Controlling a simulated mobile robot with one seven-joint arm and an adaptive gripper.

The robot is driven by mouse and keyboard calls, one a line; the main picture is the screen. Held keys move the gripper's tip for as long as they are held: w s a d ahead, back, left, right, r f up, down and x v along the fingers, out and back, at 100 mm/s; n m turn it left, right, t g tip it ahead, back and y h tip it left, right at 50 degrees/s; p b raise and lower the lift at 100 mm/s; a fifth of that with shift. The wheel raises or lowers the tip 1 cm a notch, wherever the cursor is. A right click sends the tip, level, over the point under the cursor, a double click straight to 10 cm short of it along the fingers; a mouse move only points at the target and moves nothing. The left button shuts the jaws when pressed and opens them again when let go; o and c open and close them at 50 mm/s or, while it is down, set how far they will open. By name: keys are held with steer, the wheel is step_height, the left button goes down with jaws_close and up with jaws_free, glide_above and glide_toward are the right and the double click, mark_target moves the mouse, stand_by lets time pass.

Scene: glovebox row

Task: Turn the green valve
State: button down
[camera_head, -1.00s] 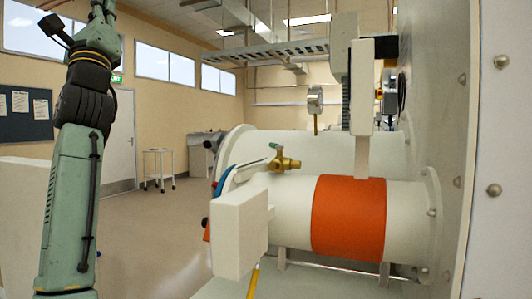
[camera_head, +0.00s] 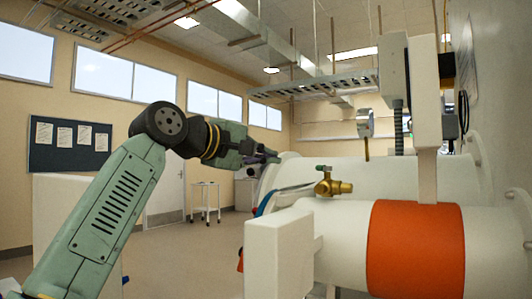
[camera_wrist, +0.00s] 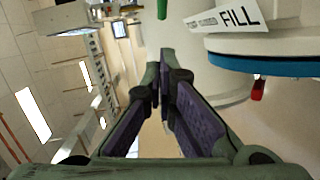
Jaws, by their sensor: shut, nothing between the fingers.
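The green valve is a small brass fitting (camera_head: 335,186) with a short green handle (camera_head: 323,168). It sits on top of the white cylinder, above the orange-banded tube. In the wrist view, a green piece at the top edge (camera_wrist: 161,9) looks like its handle, mostly cut off. My gripper (camera_head: 274,157) is to the left of the valve and slightly above it in the head view, apart from it. In the wrist view its purple-padded fingers (camera_wrist: 158,78) come together at the tips with nothing between them.
A white cylinder with an orange band (camera_head: 416,250) and a white block (camera_head: 279,258) stand in front. A gauge (camera_head: 365,124) hangs behind the valve. The wrist view shows a "FILL" label (camera_wrist: 228,19) and a blue rim (camera_wrist: 262,66). A trolley (camera_head: 205,201) stands farther back.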

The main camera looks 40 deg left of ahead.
mark_target(323, 168)
steer(key=w, duration=0.4)
steer(key=w+p, duration=0.1)
steer(key=w, duration=0.1)
steer(key=shift+f, duration=0.3)
steer(key=shift+w+d+f, duration=0.25)
steer(key=shift+w+d, duration=0.45)
steer(key=shift+w, duration=0.05)
steer(key=shift+w+d+f, duration=0.25)
steer(key=shift+w+d, duration=0.4)
steer(key=shift+w, duration=0.05)
steer(key=shift+w+r+h+p, duration=0.15)
steer(key=shift+h+p, duration=0.25)
steer(key=shift+p, duration=0.35)
steer(key=shift+m, duration=0.3)
